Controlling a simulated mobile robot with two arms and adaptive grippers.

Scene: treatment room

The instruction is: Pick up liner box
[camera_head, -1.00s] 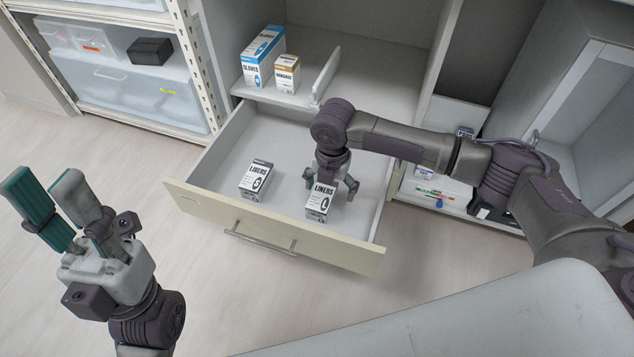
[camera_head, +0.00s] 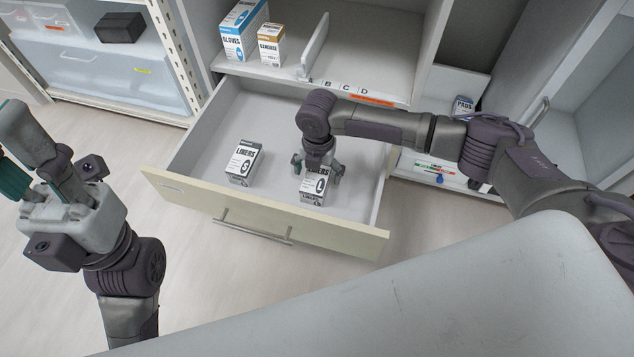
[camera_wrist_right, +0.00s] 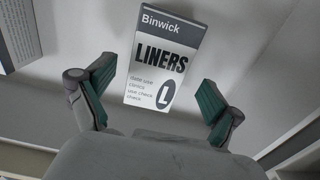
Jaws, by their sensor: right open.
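Two white and grey liner boxes stand in the open drawer (camera_head: 205,140) in the head view. The box marked S (camera_head: 243,163) is on the left. The box marked L (camera_head: 314,187) is on the right, partly covered by my right gripper (camera_head: 318,169). In the right wrist view the L liner box (camera_wrist_right: 163,60) lies ahead, between the open green-padded fingers of my right gripper (camera_wrist_right: 158,98), with space on both sides. My left gripper (camera_head: 20,165) is empty at the left, cut off by the picture edge, with its fingers apart.
A glove box (camera_head: 243,30) and a bandage box (camera_head: 271,44) stand on the shelf above the drawer, beside a divider (camera_head: 314,47). A shelf rack (camera_head: 100,70) with bins is at the left. A pale surface (camera_head: 400,290) fills the lower foreground.

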